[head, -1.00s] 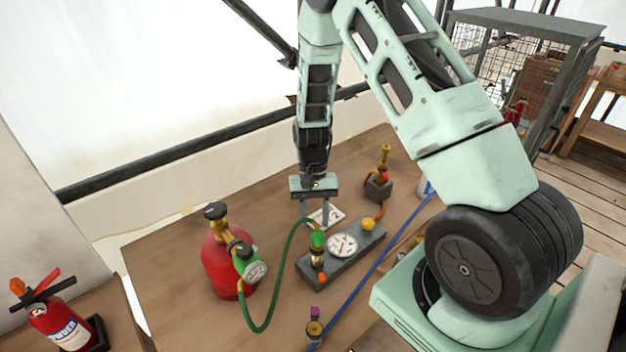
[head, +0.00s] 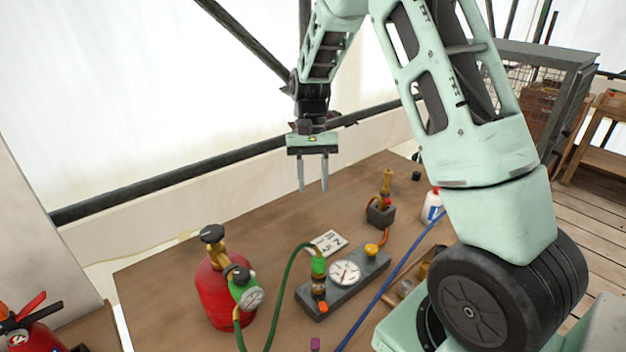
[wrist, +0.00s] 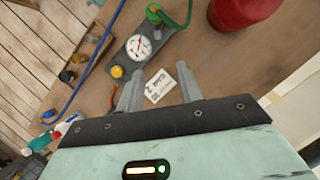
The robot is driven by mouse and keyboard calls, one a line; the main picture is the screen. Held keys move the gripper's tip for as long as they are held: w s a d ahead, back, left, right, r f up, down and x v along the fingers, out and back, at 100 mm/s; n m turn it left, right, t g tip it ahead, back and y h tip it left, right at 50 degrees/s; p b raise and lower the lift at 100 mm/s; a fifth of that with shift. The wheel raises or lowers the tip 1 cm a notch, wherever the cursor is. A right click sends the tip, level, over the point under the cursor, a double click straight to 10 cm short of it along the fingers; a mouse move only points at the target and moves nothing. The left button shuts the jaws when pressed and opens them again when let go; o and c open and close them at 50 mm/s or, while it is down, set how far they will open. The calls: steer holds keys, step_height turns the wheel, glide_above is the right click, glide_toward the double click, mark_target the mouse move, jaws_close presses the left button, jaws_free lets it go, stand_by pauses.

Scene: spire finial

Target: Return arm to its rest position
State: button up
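My gripper (head: 313,182) hangs above the back part of the wooden table (head: 205,262) in the head view, fingers pointing down. Its two fingers are apart with nothing between them. In the wrist view my gripper (wrist: 158,90) also shows open, and a white card with writing (wrist: 159,82) lies on the table beyond the fingertips. The card (head: 329,242) lies flat behind the grey gauge block (head: 335,290) in the head view. The arm is raised clear of everything on the table.
A red gas cylinder (head: 212,290) with a green hose (head: 283,285) stands at left. A brass torch on a small dark block (head: 381,213), a blue hose (head: 392,275) and a white bottle (head: 432,207) are at right. A dark rail (head: 180,180) runs behind the table.

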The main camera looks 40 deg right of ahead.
stand_by(0.4)
steer(key=s+a+r+n, duration=0.1)
steer(key=s+a+n, duration=0.15)
steer(key=a, duration=0.35)
steer(key=s+a+r+n+t+h+b, duration=0.1)
steer(key=s+a+n, duration=0.15)
steer(key=a, duration=0.45)
steer(key=s+a+r+n, duration=0.1)
steer(key=s+a+n, duration=0.1)
steer(key=s+a, duration=0.3)
steer(key=s+a+n+t, duration=0.2)
steer(key=s+a+n, duration=0.5)
steer(key=s, duration=0.7)
steer(key=shift+a+n+t+h+b, duration=0.3)
steer(key=shift+a+h+b, duration=0.1)
steer(key=shift+a, duration=0.4)
steer(key=shift+f, duration=0.15)
